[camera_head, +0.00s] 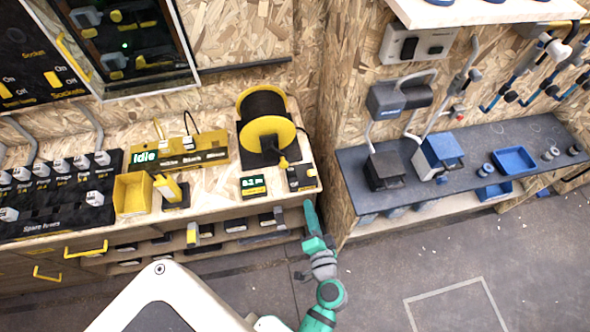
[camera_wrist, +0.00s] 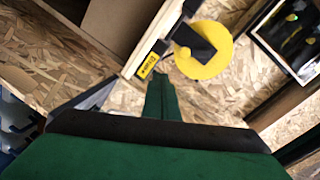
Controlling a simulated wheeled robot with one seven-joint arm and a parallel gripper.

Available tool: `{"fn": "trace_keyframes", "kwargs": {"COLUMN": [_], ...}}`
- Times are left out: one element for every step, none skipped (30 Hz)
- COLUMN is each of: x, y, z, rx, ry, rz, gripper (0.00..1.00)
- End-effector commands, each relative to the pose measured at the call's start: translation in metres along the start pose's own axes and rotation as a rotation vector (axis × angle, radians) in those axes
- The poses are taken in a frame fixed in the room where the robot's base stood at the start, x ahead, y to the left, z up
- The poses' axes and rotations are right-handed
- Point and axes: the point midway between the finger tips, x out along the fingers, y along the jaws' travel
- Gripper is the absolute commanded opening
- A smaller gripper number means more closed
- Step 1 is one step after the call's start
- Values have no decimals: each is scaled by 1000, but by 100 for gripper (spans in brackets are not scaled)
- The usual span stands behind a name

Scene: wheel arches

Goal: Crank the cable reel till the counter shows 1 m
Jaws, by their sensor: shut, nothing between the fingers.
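The cable reel (camera_head: 266,132) stands at the right end of the left bench, with yellow flanges and dark cable wound on it. Its yellow crank knob (camera_head: 283,162) is at the lower front of the disc. The counter (camera_head: 253,186) in front of the reel has a green display that seems to read 0.2 m. My gripper (camera_head: 308,206) is shut and empty, just off the bench's front right corner, below and apart from the reel.
A small dark box with a yellow label (camera_head: 300,177) sits at the bench corner close to my gripper. A yellow bin (camera_head: 132,193) and a green-lit Idle panel (camera_head: 178,150) are further left. A dark shelf (camera_head: 470,160) with blue trays is at right. Floor in front is clear.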

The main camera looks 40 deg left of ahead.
Motion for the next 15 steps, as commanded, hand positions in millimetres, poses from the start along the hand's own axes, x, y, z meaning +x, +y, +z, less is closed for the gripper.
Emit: {"fn": "trace_keyframes", "kwargs": {"x": [10,14,18,21,23,25,27,29,32,35,38,43,47,52,59], "y": [-10,-16,-22,-26,-29,-32,-34,-36,-37,-38,-38,-39,-40,-41,-42], "z": [-4,-6,-7,-8,-8,-8,-9,-9,-9,-9,-8,-8,-8,-8,-7], "rx": [14,23,33,38,43,46,49,50,52,52,52,51,50,50,51], "ry": [-15,-24,-34,-40,-46,-50,-52,-54,-55,-56,-57,-57,-56,-56,-57], "rz": [-48,-73,-100,-117,-130,-143,-151,-156,-159,-160,-160,-160,-160,-160,-160], "gripper": [0,0,0,0,0,0,0,0,0,0,0,0,0,0,0]}}
